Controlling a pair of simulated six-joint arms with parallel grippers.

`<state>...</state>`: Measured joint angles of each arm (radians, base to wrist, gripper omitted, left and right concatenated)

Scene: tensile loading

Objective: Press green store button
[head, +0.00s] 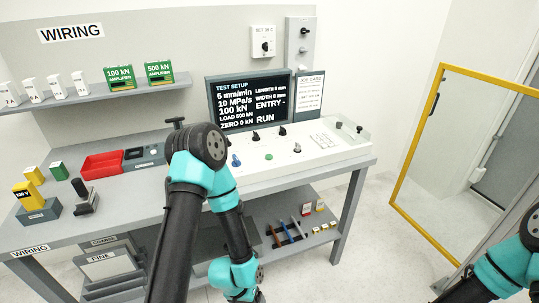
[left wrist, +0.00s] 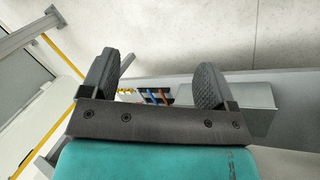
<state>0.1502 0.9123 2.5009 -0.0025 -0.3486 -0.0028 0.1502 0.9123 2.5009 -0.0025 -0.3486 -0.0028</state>
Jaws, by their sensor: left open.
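The green button (head: 269,156) is a small round cap on the white sloped control panel (head: 325,149), below the dark screen (head: 250,101) in the head view. My left arm bends in front of the bench, its elbow left of the panel and its forearm hanging down. My left gripper (left wrist: 158,72) shows in the left wrist view, its two dark fingers wide apart with nothing between them. The gripper itself is not clearly seen in the head view. My right arm is at the lower right, its gripper out of frame.
A blue knob (head: 235,161) and several black knobs share the panel. A red tray (head: 102,164) lies on the bench to the left. Tools (head: 287,233) lie on the lower shelf. A yellow-framed clear door (head: 447,150) stands right, with open floor between.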

